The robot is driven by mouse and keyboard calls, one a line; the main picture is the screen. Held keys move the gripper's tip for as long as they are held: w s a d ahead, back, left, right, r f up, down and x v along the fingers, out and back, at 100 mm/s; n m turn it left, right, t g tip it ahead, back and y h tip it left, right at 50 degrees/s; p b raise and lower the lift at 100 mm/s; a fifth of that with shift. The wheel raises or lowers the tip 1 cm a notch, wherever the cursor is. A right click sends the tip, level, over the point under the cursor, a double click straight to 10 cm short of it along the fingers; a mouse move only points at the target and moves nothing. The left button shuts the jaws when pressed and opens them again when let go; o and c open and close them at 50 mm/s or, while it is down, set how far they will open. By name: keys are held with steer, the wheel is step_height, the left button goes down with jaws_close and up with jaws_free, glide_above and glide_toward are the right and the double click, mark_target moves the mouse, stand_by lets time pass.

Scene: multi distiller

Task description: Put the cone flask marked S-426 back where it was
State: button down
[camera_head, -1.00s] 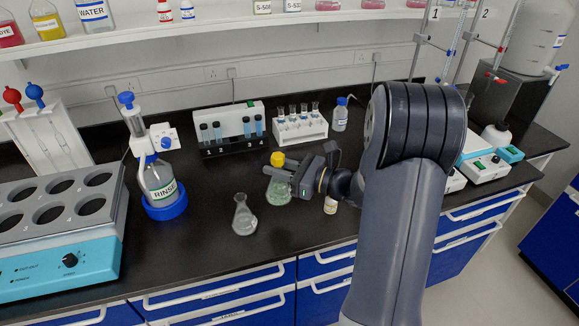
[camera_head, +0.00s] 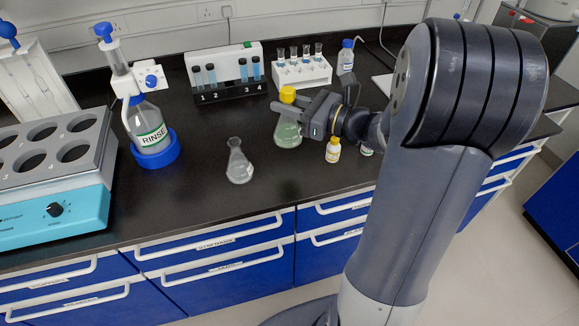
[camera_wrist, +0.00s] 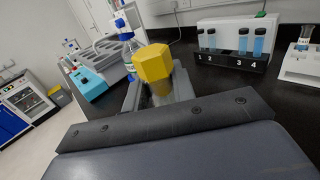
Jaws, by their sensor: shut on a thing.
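A cone flask with a yellow stopper and pale green contents (camera_head: 287,133) is in the jaws of my gripper (camera_head: 296,106), which is shut on its neck. The flask is upright, at or just above the black bench; I cannot tell whether its base touches. In the wrist view the yellow stopper (camera_wrist: 153,64) stands up between the fingers and hides the flask's body. A second cone flask, clear and unstoppered (camera_head: 239,165), stands on the bench to the front left, apart from the held one. I can read no S-426 mark on either flask.
A tube rack (camera_head: 228,90) and a white vial rack (camera_head: 302,72) stand behind. A small yellow-capped bottle (camera_head: 333,151) is just right of the flask. Bench between rinse bottle and clear flask is free.

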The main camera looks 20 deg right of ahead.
mark_target(286, 137)
steer(key=shift+a+b, duration=0.15)
steer(key=shift+b, duration=0.4)
steer(key=shift+w+f+b, duration=0.1)
steer(key=shift+f+b, duration=0.7)
steer(key=shift+f, duration=3.95)
steer(key=shift+f, duration=0.25)
steer(key=c, duration=1.2)
jaws_free()
steer(key=shift+r, duration=0.15)
